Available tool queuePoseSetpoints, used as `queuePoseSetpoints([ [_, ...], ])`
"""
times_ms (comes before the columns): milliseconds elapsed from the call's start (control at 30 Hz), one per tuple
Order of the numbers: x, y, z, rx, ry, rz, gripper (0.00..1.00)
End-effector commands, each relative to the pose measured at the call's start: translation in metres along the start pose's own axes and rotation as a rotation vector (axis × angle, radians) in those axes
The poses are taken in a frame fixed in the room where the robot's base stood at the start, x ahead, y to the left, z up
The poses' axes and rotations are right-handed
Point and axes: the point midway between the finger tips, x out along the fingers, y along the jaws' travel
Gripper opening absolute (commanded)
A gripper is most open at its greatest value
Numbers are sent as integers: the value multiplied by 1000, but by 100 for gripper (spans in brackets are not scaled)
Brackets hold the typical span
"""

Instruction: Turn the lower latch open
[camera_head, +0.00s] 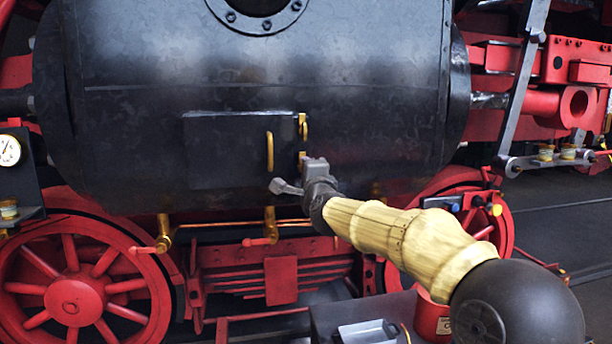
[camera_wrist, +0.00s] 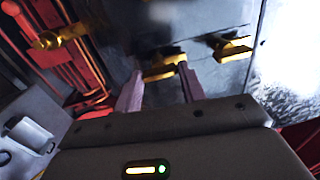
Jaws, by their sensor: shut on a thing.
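The dark hatch door (camera_head: 222,150) is set in the side of the black boiler. The upper latch (camera_head: 303,124) is brass and stands upright at the door's right edge. The lower latch (camera_head: 302,156) is below it, mostly hidden behind my gripper (camera_head: 291,186). In the wrist view, the brass lower latch (camera_wrist: 160,68) lies between the two fingertips of my gripper (camera_wrist: 161,72), which is shut on it. Another brass piece (camera_wrist: 232,46), which looks like the upper latch, is clear of the fingers to the right.
A vertical brass handle (camera_head: 269,152) stands on the door, left of the latches. Brass taps with red levers (camera_head: 270,226) hang below the boiler, near a thin pipe. Red wheels (camera_head: 72,300) are lower down. A grey surface with a tray (camera_head: 368,332) is at the bottom.

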Motion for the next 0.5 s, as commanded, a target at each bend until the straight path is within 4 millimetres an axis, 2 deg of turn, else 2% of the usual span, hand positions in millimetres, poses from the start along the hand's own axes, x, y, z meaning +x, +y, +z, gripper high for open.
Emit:
queuePoseSetpoints([
  [33,0,2,-1,3,1,4,44],
  [133,0,2,-1,2,1,3,62],
  [500,-3,1,0,0,0,0,62],
])
